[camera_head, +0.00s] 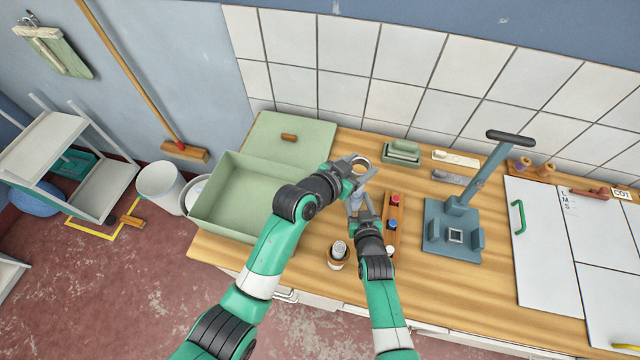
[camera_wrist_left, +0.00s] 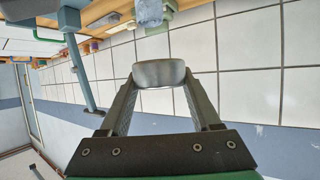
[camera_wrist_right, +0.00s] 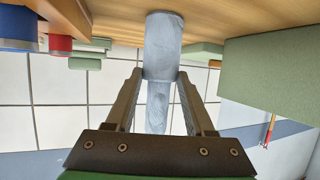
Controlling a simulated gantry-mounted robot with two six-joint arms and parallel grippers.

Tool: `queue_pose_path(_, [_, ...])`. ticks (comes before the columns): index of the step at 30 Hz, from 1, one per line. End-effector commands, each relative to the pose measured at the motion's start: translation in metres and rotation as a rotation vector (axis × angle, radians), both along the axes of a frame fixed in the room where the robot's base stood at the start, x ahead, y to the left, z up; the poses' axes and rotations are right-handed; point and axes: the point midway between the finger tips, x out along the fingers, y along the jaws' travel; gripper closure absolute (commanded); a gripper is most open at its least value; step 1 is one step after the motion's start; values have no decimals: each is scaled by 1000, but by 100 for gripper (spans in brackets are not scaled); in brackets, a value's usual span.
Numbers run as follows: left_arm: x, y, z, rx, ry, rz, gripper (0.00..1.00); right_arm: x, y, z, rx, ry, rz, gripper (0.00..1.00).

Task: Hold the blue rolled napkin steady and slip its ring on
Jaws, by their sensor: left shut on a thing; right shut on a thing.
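The ring's opening is hidden there.
A narrow wooden tray (camera_head: 391,237) with red and blue pieces stands just right of my right gripper. A small pot (camera_head: 338,258) is to the left. A large green box (camera_head: 225,193) fills the counter's left end. A blue-grey press (camera_head: 453,230) stands to the right.

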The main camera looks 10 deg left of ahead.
Motion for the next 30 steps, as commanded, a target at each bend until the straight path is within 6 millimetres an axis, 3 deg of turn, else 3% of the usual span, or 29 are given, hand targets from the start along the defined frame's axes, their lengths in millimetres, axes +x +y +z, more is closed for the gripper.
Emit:
queue_pose_path(3, [3, -8, 6, 1, 0, -19, 89, 0, 0, 0, 0, 0, 0, 73])
queue_pose_path(13, [3, -8, 7, 1, 2, -19, 89, 0, 0, 0, 0, 0, 0, 73])
queue_pose_path(30, [3, -8, -33, 0, 2, -17, 89, 0, 0, 0, 0, 0, 0, 73])
